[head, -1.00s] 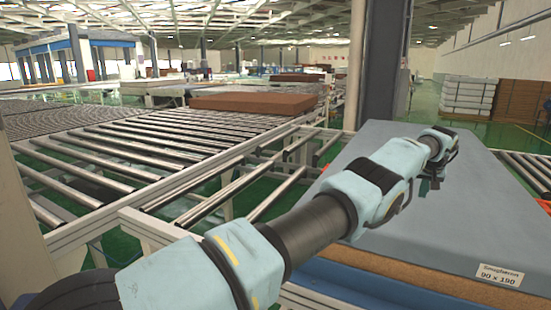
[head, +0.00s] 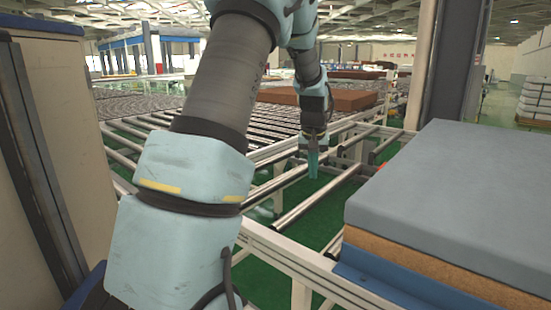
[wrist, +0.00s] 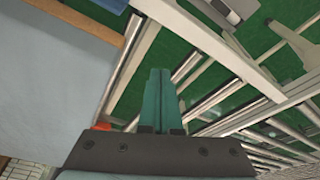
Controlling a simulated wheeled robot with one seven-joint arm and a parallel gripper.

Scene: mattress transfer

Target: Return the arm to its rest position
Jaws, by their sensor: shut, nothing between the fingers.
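My arm is folded upward at the left and centre of the head view, and its end hangs down. My gripper (head: 313,172) points down over the rollers left of the mattress, with its green fingers together and nothing between them. In the wrist view the fingers (wrist: 157,85) also lie side by side, closed. The grey-topped mattress (head: 460,180) with a tan side lies at the right of the head view, apart from my gripper. Its grey surface also shows at the left of the wrist view (wrist: 50,85).
A roller conveyor (head: 270,235) with metal rails runs below and behind my gripper. A brown mattress (head: 345,98) lies on the rollers farther back. A grey pillar (head: 450,65) stands behind the grey mattress. A white cabinet (head: 75,130) is close at the left. Green floor shows between the rails.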

